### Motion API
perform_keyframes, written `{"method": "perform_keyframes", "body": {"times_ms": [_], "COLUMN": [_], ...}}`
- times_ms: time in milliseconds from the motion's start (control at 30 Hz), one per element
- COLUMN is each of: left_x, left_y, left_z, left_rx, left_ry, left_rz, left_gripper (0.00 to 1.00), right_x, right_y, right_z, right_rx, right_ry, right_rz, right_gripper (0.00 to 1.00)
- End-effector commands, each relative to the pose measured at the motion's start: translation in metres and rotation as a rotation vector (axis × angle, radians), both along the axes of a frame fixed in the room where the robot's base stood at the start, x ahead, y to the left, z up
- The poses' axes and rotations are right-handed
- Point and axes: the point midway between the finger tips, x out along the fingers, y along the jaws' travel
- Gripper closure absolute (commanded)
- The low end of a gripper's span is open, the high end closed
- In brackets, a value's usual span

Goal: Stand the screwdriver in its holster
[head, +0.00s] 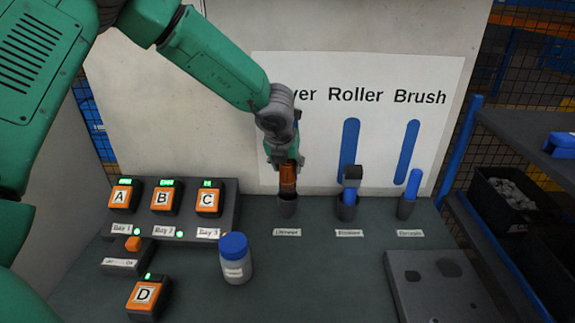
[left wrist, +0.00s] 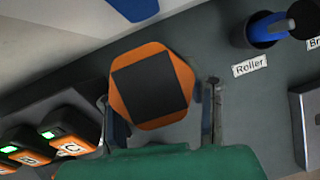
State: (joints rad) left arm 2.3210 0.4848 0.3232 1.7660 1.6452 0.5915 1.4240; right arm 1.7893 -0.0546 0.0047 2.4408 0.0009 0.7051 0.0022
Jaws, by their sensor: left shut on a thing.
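The screwdriver (head: 288,180) has an orange and black handle and is upright at the mouth of the leftmost dark holster (head: 287,208), in the row behind the labels. How deep it sits in the holster I cannot tell. My left gripper (head: 285,162) is shut on the screwdriver from above. In the left wrist view the handle's orange end with a black square (left wrist: 153,86) lies between the two fingers (left wrist: 160,105), and it hides the holster below. My right gripper is not in view.
The roller (head: 350,185) and the blue brush (head: 413,184) stand in holsters to the right. A blue-lidded jar (head: 235,258) stands in front. Charger bays with batteries (head: 163,198) are at left, a loose battery D (head: 147,296) nearer. A grey block (head: 435,285) lies front right.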

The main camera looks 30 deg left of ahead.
Motion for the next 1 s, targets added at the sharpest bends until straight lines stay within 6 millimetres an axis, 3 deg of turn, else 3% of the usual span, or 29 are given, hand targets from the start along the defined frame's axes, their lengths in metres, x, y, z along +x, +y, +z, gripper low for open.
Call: {"method": "perform_keyframes", "body": {"times_ms": [533,867,900,933,1000], "left_x": [0.001,0.001,0.001,0.001,0.001], "left_y": [0.000,0.000,0.000,0.000,0.000], "left_z": [-0.020,-0.021,-0.021,-0.021,-0.022], "left_rx": [-0.001,-0.001,-0.001,-0.001,0.000], "left_ry": [-0.003,-0.003,-0.003,-0.003,-0.002], "left_rz": [-0.001,-0.001,-0.001,-0.001,0.000], "left_gripper": [1.00,1.00,0.49,0.38,0.38], "right_x": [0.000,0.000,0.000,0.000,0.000], "right_y": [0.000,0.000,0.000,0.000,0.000], "right_z": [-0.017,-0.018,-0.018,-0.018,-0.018], "right_rx": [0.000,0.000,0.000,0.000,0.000], "right_ry": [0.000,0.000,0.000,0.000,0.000], "right_rz": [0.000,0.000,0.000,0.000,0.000], "right_gripper": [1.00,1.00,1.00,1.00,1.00]}}
